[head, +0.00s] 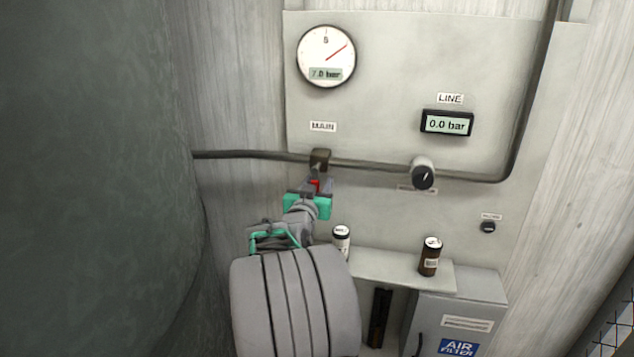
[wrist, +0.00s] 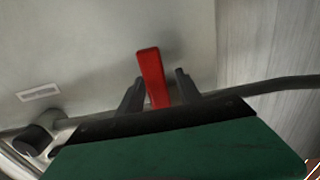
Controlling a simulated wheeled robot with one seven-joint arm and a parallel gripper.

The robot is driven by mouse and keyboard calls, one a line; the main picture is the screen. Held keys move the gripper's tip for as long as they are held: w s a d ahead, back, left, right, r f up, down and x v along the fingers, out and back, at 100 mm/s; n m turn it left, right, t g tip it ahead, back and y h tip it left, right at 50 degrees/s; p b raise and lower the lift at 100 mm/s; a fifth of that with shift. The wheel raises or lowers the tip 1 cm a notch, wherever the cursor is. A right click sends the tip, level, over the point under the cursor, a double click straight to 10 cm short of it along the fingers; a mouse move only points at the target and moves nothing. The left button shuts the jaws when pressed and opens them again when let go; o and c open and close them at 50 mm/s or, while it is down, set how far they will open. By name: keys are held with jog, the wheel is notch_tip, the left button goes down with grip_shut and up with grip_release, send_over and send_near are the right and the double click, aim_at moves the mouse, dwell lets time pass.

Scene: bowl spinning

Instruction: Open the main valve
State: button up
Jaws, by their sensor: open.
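The main valve (head: 320,160) is a dark block on the grey pipe, under the MAIN label (head: 323,127). Its red lever (wrist: 151,76) stands between my two gripper fingers in the wrist view, with gaps visible on both sides. In the head view only a small red part of the lever (head: 315,184) shows; my gripper hides the rest. My gripper (head: 314,180) is open at the valve, its fingers either side of the lever; it also shows in the wrist view (wrist: 158,84). I cannot tell whether a finger touches the lever.
The gauge (head: 326,56) reads 7.0 bar; the LINE display (head: 447,123) reads 0.0 bar. A dark knob (head: 423,173) sits on the pipe to the right. Two cans (head: 341,240) (head: 430,256) stand on a shelf below. A large dark tank (head: 90,180) fills the left.

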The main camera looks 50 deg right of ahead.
grip_shut()
dwell(0.3)
dwell(1.1)
